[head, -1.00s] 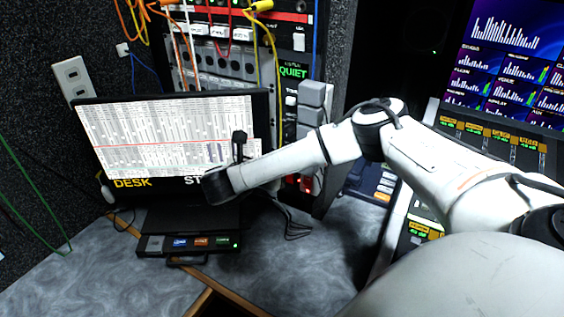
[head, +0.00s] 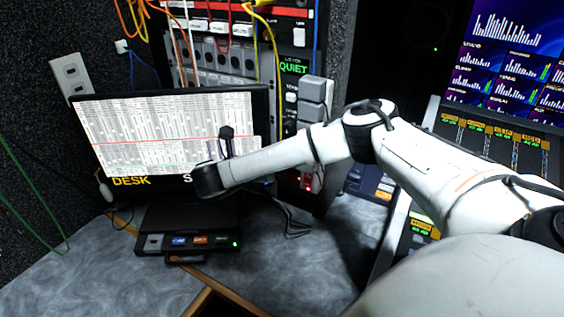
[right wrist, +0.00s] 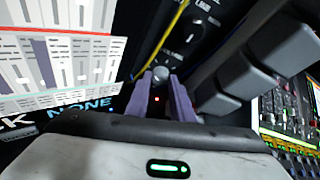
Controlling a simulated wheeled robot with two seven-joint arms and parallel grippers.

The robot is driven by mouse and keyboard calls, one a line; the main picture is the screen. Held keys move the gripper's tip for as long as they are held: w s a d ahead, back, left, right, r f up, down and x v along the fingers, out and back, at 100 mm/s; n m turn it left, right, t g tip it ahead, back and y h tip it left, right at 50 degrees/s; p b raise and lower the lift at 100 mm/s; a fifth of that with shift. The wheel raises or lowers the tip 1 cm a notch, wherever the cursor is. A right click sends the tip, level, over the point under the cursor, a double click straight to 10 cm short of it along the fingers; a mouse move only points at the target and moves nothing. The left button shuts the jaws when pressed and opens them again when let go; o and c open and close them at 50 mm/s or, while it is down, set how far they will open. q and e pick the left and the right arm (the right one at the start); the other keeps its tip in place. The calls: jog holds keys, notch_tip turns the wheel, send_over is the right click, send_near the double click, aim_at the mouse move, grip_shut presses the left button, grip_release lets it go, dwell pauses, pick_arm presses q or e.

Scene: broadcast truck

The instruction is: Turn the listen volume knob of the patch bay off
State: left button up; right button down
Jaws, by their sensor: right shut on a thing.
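In the right wrist view, a small round grey knob (right wrist: 160,74) sits on the dark panel between the fingertips of my right gripper (right wrist: 163,80). The two purple-grey fingers are closed on its sides. A small red light shows just below it, between the fingers. The knob's label and pointer are hidden or too small to read. My left gripper is out of view.
A second knob (right wrist: 192,30) is above the gripped one. The monitor (head: 165,130) is close on the left. Patch cables (head: 185,45) hang in front of the bay.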

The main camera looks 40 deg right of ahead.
jog(key=n+h+b, duration=0.1)
jog(key=n+h, duration=0.1)
jog(key=n, duration=0.5)
jog(key=f+n+g+h, duration=0.1)
jog(key=n+h, duration=0.2)
jog(key=n, duration=0.4)
jog(key=n+g+h+b, duration=0.1)
jog(key=n+h, duration=0.1)
jog(key=n, duration=0.4)
jog(key=shift+w+a+f+n+h+b, duration=0.2)
jog(key=shift+f+n+h+b, duration=0.1)
jog(key=shift+f+n+b, duration=0.1)
jog(key=shift+d, duration=0.1)
dwell(0.4)
jog(key=c, duration=1.5)
grip_release()
jog(key=shift+c, duration=0.2)
